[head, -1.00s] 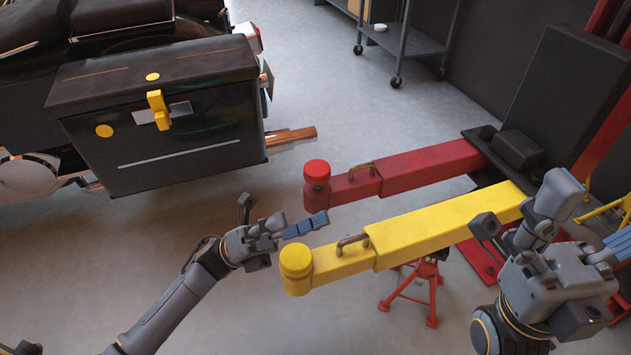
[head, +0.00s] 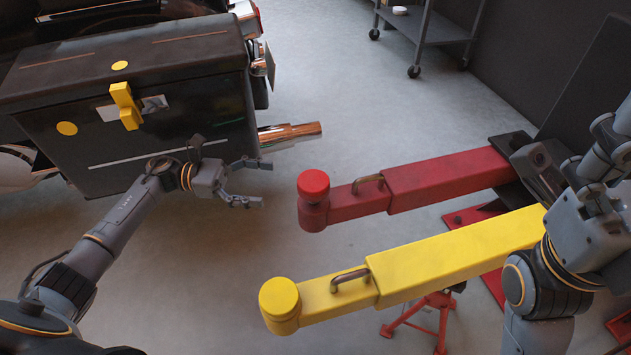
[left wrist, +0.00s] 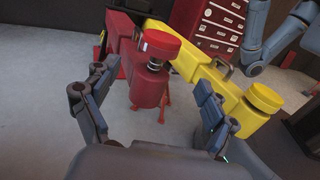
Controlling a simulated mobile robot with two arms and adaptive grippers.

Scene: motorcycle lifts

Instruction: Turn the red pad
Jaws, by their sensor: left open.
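The red pad (head: 313,182) is a round red cap on the free end of the red lift arm (head: 450,176). In the left wrist view the red pad (left wrist: 161,42) is ahead, with a short metallic screw visible under it. My left gripper (head: 262,184) is open and empty, to the left of the red pad in the head view and apart from it. In the left wrist view its fingers (left wrist: 152,76) are spread, one to each side of the red arm's end. My right arm is at the right edge of the head view; its fingers cannot be made out.
A yellow lift arm (head: 450,249) with a yellow pad (head: 279,297) runs nearer to me. A black motorcycle case (head: 150,100) and a copper exhaust pipe (head: 290,134) are close to my left gripper. A wheeled cart (head: 430,26) stands behind. The floor between is clear.

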